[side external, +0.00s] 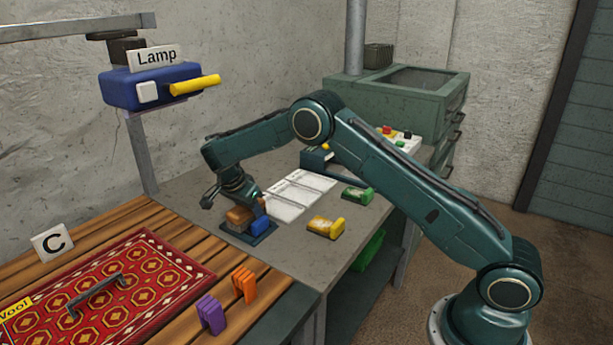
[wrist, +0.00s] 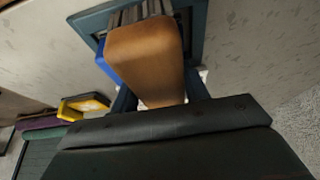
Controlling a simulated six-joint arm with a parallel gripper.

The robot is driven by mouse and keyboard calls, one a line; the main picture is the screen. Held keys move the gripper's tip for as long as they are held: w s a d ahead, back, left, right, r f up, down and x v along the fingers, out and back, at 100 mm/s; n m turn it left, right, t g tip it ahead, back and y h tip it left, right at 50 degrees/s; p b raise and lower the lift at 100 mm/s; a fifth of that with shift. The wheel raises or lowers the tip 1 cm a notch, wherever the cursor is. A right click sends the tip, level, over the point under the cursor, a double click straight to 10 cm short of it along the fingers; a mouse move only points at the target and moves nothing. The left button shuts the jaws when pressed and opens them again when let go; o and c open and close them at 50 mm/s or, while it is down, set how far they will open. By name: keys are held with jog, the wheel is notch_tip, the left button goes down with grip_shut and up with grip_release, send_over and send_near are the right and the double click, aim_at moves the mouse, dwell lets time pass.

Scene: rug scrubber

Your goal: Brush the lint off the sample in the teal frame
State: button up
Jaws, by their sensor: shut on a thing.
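A brown wooden block, like a brush back (side external: 238,216), is held by my gripper (side external: 226,192). It also fills the middle of the wrist view (wrist: 145,60), with my gripper's dark body below it. A flat teal frame (side external: 266,239) lies under and around the block; its rim shows in the wrist view (wrist: 88,20). Grey and dark strips (wrist: 140,12) show past the block's far end, inside the frame. A blue piece (side external: 260,225) stands beside the block. The block hides most of the frame's inside, so I cannot see lint or tell whether the block touches the sample.
White sheets (side external: 300,190) lie behind. A red rug (side external: 100,285) with a grey handle lies on slats at left, near orange (side external: 244,285) and purple (side external: 211,314) clips. A blue lamp (side external: 150,87) hangs above.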

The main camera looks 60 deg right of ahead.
jog(key=shift+a, duration=0.25)
jog(key=shift+a, duration=0.15)
jog(key=shift+a, duration=0.95)
jog(key=shift+r, duration=2.9)
jog(key=shift+r, duration=0.1)
